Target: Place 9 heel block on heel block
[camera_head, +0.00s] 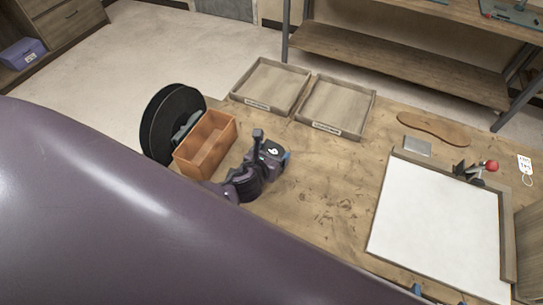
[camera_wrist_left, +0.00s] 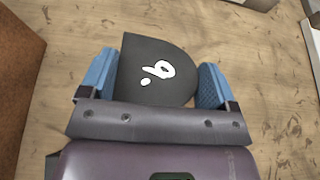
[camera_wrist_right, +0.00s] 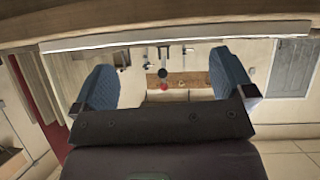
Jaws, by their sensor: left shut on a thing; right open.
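A dark D-shaped heel block (camera_wrist_left: 150,85) with a white 9 and a dot on its top face sits between the blue fingers of my left gripper (camera_wrist_left: 156,76). The left gripper is shut on it. In the head view this block (camera_head: 272,149) shows in the left gripper (camera_head: 268,156), just right of the orange-brown wooden box. No second heel block can be made out; whatever is under the held one is hidden. My right gripper (camera_wrist_right: 165,82) is open and empty in the right wrist view, facing a wall across the room.
The wooden box (camera_head: 222,128) and a black wheel (camera_head: 158,125) stand left of the left gripper. Two shallow trays (camera_head: 240,98) (camera_head: 368,105) lie behind. A brown sole (camera_head: 434,128) and a white board (camera_head: 430,225) lie right. The table between is clear.

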